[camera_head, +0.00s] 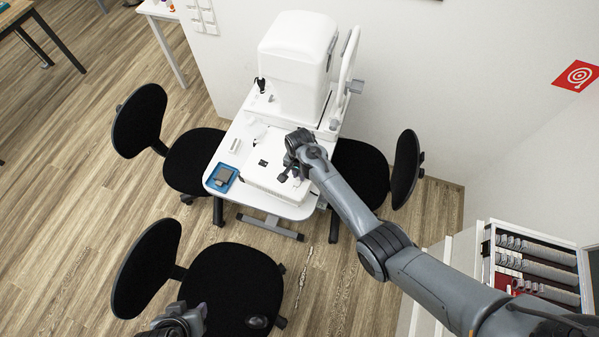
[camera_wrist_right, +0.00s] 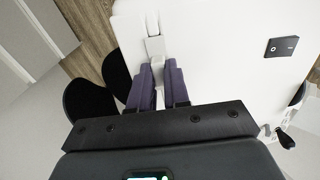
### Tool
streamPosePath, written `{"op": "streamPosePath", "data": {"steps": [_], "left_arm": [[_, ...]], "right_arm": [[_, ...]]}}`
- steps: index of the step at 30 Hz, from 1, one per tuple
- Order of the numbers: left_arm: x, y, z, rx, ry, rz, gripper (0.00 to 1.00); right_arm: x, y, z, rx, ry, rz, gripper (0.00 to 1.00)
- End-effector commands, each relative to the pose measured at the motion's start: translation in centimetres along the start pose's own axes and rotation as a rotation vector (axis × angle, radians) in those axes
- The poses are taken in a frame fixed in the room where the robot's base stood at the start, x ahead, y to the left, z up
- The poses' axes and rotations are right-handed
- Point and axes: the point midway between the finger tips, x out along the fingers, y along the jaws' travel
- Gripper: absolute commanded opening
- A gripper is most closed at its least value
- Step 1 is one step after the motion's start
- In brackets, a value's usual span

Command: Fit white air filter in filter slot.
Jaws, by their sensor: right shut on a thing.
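My right gripper (camera_head: 290,172) is over the front right part of the white device base (camera_head: 262,178) on the small white table. In the right wrist view, its dark purple fingers (camera_wrist_right: 158,85) are shut on a small white piece, which looks like the white air filter (camera_wrist_right: 155,47). The filter shows at the fingertips, against the white device top (camera_wrist_right: 215,45). A narrow pale recess (camera_wrist_right: 152,20) runs on just beyond it and may be the filter slot; I cannot tell whether the filter is inside it. My left gripper (camera_head: 180,318) is at the bottom edge, partly cut off, its jaws unclear.
A blue tray (camera_head: 213,184) with a grey item is at the table's left front corner. A tall white machine head (camera_head: 295,60) stands behind. A dark switch (camera_wrist_right: 281,47) is on the device top. Black chairs (camera_head: 200,160) surround the table. A drawer rack (camera_head: 535,265) is at right.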

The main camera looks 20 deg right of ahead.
Motion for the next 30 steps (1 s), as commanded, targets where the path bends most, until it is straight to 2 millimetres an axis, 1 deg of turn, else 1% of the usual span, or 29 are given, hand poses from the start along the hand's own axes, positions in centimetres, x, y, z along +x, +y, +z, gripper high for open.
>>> {"op": "streamPosePath", "data": {"steps": [12,13,18,26,30], "left_arm": [[0.06,0.26,-0.05,-0.011,0.002,0.009,0.43],[0.06,0.26,-0.05,-0.011,0.002,0.008,0.43],[0.06,0.23,-0.04,-0.009,0.001,0.007,0.43],[0.08,0.04,0.01,-0.002,0.0,0.001,0.43],[0.02,-0.05,0.02,0.002,0.0,-0.002,0.43]], "right_arm": [[0.1,-0.03,-0.01,0.0,0.0,-0.001,0.0],[0.1,-0.03,-0.01,0.0,0.001,-0.001,0.21],[0.11,-0.02,-0.01,0.0,0.001,-0.001,0.46],[0.1,-0.01,-0.01,0.0,0.0,0.0,0.46],[-0.47,-0.05,-0.05,0.001,0.002,-0.002,0.46]]}}
